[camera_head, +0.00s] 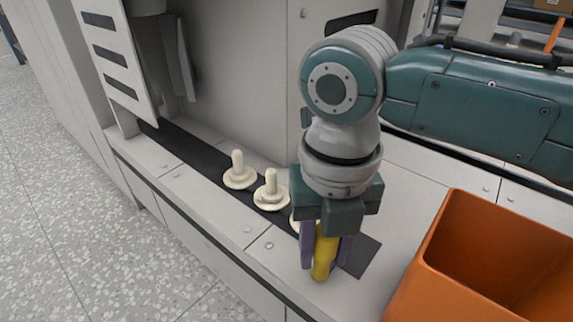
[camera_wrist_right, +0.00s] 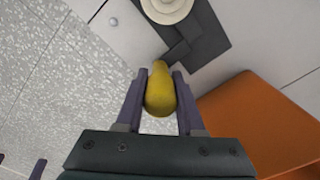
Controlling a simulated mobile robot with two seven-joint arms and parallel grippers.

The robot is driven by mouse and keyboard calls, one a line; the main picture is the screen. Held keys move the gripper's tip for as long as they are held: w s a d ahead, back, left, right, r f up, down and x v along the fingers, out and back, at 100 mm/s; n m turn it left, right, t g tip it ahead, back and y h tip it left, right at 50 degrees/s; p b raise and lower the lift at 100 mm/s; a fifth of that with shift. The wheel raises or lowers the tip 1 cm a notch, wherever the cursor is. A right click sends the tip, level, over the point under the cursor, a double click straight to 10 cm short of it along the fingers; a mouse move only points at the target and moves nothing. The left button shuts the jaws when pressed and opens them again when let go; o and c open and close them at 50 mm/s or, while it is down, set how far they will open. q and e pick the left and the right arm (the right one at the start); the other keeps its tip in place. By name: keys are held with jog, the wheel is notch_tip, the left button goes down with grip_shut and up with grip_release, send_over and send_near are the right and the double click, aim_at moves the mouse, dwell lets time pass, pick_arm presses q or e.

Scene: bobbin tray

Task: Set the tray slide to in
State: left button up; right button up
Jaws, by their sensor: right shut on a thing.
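The tray slide shows as a dark flat strip (camera_head: 196,152) along the pale ledge, with cream bobbins (camera_head: 270,193) standing on it. A yellow handle (camera_head: 324,255) is at its near end, and it also shows in the right wrist view (camera_wrist_right: 160,92). My right gripper (camera_head: 325,262) points down with its purple fingers on both sides of the handle, shut on it. The gripper hides part of the strip and most of one bobbin. At the lower left of the right wrist view are two purple fingertips, apart and empty, which look like my left gripper (camera_wrist_right: 20,165).
An orange bin (camera_head: 440,255) stands close to the right of my right gripper. A pale machine housing (camera_head: 240,70) rises behind the strip, with a slotted panel (camera_head: 112,60) at its left. The speckled floor (camera_head: 90,210) in front of the ledge is clear.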

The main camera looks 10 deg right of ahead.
grip_shut()
pick_arm(q)
jog(key=shift+a, duration=0.15)
jog(key=shift+r, duration=0.1)
dwell(0.6)
